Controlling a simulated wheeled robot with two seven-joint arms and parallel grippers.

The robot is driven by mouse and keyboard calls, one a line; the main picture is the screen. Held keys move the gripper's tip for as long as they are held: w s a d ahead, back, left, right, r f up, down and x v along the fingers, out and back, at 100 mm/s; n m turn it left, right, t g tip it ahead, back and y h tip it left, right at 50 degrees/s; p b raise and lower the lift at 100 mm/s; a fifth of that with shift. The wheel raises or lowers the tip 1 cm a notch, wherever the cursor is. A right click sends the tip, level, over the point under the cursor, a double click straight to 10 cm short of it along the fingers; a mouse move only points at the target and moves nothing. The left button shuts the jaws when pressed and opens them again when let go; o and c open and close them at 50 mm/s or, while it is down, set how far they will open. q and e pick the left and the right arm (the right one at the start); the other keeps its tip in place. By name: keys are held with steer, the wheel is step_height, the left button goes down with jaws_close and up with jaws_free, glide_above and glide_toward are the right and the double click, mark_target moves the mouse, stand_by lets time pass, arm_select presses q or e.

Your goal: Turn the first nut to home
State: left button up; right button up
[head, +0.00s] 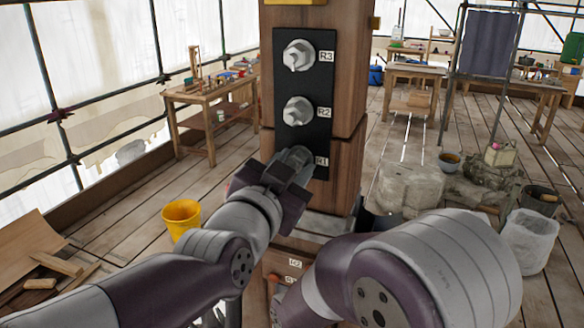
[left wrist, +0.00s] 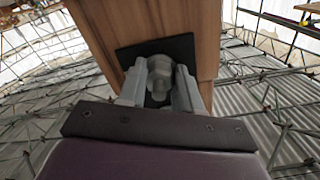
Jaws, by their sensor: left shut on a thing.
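A black plate (head: 303,78) on a wooden post carries a column of grey nuts marked R3, R2 and R1. The R3 nut (head: 299,55) is at the top and the R2 nut (head: 298,111) in the middle, both free. My left gripper (head: 298,158) is at the lowest nut, by the R1 label (head: 321,160), and mostly hides it. In the left wrist view the left gripper's fingers (left wrist: 158,88) are closed on either side of the R1 nut (left wrist: 160,70). My right arm shows at the lower right, but its gripper is not visible.
The wooden post (head: 347,70) stands directly before me. A yellow bucket (head: 182,218) is on the plank floor at left. Stone blocks (head: 404,188) and a white sack (head: 529,240) are at right. Workbenches stand farther back.

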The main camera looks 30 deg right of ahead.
arm_select(q)
steer(key=shift+f, duration=0.25)
steer(key=o, duration=1)
steer(key=shift+o, duration=0.2)
steer(key=shift+r, duration=0.15)
steer(key=shift+s+a, duration=0.1)
steer(key=b+v, duration=0.3)
steer(key=v, duration=0.9)
steer(key=shift+s+a, duration=0.15)
steer(key=shift+s, duration=0.05)
